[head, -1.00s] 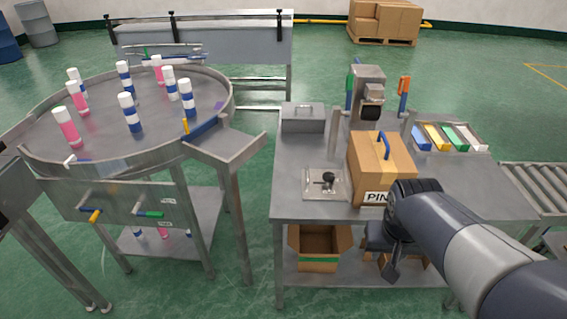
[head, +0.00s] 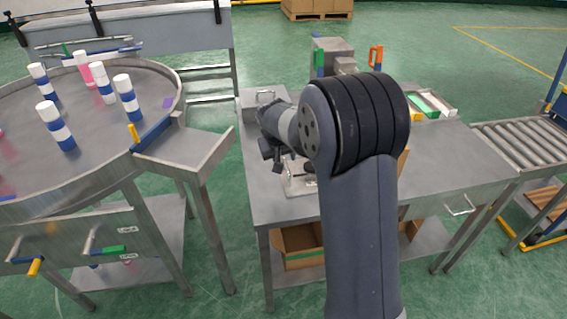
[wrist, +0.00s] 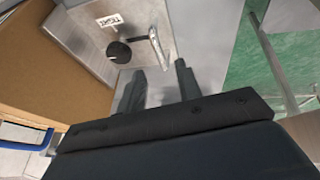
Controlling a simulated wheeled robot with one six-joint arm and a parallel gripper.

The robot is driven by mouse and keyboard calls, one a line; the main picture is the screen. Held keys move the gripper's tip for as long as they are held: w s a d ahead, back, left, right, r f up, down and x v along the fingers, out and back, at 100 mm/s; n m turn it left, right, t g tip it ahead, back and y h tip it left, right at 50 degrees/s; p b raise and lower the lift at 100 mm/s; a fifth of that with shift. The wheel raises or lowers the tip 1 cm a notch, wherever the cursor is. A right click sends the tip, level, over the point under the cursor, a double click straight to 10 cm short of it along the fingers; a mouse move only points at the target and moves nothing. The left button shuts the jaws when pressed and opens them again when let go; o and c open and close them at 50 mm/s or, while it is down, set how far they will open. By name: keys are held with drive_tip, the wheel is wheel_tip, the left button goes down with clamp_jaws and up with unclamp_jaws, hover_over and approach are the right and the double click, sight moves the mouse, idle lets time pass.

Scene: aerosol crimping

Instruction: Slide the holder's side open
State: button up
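The holder (head: 298,186) is a small metal plate fixture on the workbench, mostly hidden behind my arm in the head view. In the wrist view the holder (wrist: 88,28) shows a round black knob (wrist: 118,52), a small white label and an upright metal side piece (wrist: 159,48). My gripper (wrist: 160,70) is open and empty, its two fingers apart and pointing toward the metal side piece. Its fingertips appear close to that piece, but I cannot tell whether they touch it. In the head view my gripper (head: 271,155) is above the bench's left part.
A grey case (head: 262,98) sits at the bench's back left. The turntable (head: 100,150) with bottles is left of the bench. Green floor lies beyond the bench edge.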

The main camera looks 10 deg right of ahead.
sight(287, 166)
drive_tip(key=shift+x, duration=2.65)
drive_tip(key=shift+c, duration=0.3)
clamp_jaws()
